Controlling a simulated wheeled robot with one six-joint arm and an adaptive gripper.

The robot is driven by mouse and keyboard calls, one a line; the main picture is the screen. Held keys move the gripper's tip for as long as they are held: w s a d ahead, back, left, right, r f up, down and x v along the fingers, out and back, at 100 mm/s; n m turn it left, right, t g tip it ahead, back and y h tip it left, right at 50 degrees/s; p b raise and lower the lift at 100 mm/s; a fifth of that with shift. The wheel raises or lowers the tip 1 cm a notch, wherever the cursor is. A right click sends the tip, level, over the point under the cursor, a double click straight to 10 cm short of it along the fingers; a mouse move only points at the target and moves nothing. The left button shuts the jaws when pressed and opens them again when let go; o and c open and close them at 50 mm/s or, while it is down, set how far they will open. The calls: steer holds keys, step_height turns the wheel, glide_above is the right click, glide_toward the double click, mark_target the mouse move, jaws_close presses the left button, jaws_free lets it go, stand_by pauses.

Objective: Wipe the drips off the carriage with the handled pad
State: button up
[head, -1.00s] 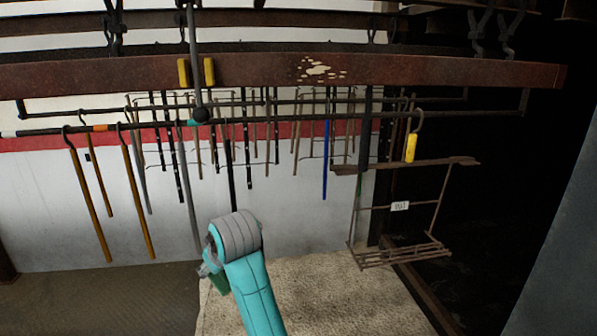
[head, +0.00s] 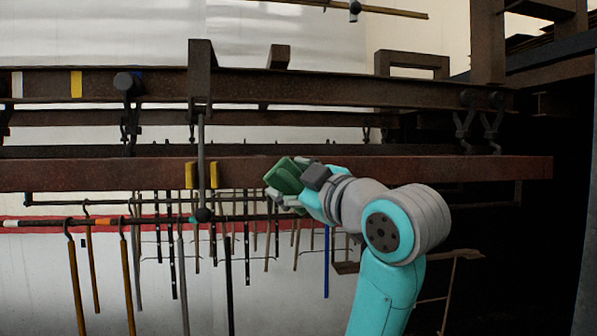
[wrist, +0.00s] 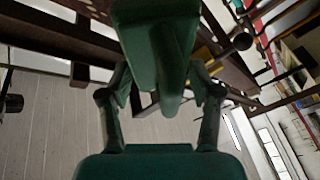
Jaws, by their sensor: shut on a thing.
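The handled pad (head: 286,178) is green, and my gripper (head: 302,181) is shut on it. In the wrist view the pad (wrist: 155,45) fills the upper middle, with my gripper's fingers (wrist: 163,88) on both sides of its handle. The carriage looks to be the long red-brown beam (head: 100,175) across the head view. The pad shows in front of the beam's middle, right of the yellow blocks; I cannot tell whether it touches. The cream drips cannot be made out in the head view, where my gripper and arm cover that part of the beam.
Two yellow blocks (head: 190,176) flank a vertical rod (head: 201,140) at the beam. Orange-brown rods (head: 75,290) and a blue rod (head: 326,262) hang below. A dark upper beam (head: 320,88) runs above. A wire rack (head: 445,290) stands partly behind my arm.

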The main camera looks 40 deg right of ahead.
mark_target(293, 168)
steer(key=shift+s+r, duration=0.75)
steer(key=shift+r, duration=0.1)
steer(key=shift+w+d, duration=0.6)
steer(key=shift+w, duration=0.3)
steer(key=shift+w+d, duration=0.55)
steer(key=shift+w, duration=0.2)
steer(key=shift+w+d, duration=0.5)
steer(key=shift+w, duration=0.3)
steer(key=shift+w+d, duration=0.55)
steer(key=shift+w, duration=0.25)
steer(key=shift+s+d, duration=0.1)
steer(key=s+d, duration=0.6)
steer(key=d, duration=0.3)
